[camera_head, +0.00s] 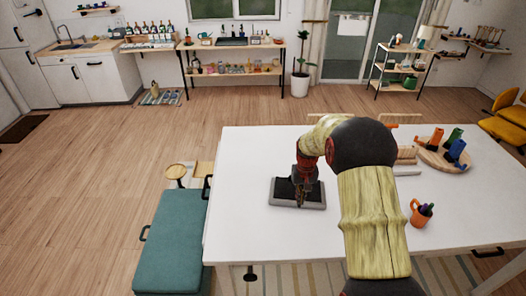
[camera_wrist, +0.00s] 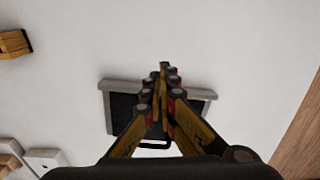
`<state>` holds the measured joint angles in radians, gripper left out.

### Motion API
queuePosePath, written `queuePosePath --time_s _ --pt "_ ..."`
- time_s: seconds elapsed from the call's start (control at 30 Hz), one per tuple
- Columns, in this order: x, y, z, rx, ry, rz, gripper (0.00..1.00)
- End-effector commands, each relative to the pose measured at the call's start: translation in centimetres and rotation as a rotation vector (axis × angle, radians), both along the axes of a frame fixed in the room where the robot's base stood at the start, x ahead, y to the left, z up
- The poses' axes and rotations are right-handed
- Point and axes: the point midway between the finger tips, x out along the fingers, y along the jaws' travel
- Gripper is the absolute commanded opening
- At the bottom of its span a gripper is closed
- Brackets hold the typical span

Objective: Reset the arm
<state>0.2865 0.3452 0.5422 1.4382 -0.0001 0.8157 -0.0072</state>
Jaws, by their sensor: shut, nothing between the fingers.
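My gripper (camera_head: 301,192) is at the end of my arm, which reaches out over the white table (camera_head: 245,150). It points down above a dark tray with a grey rim (camera_head: 312,206). In the wrist view the fingers of my gripper (camera_wrist: 163,75) come together at the tips, with nothing held between them. The tray (camera_wrist: 122,105) shows behind the fingers, and the fingers hide its middle. I cannot tell whether the fingertips touch the tray.
On the table's right are an orange cup (camera_head: 420,216) with dark items and a round wooden board (camera_head: 432,158) bearing several coloured objects. A teal bench (camera_head: 172,240) stands against the table's left side. The table's left front is clear.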

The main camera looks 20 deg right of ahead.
Motion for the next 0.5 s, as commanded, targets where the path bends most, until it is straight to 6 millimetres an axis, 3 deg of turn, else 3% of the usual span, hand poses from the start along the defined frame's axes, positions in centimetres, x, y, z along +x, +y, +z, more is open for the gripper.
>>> queuePosePath --time_s 0.17,0.3,0.5 --pt "-0.9 0.3 -0.5 0.006 0.021 -0.001 0.0" --pt "-4.1 1.2 -1.6 0.024 0.08 -0.002 0.0" --pt "-9.1 3.5 2.2 0.028 0.097 0.011 0.0"
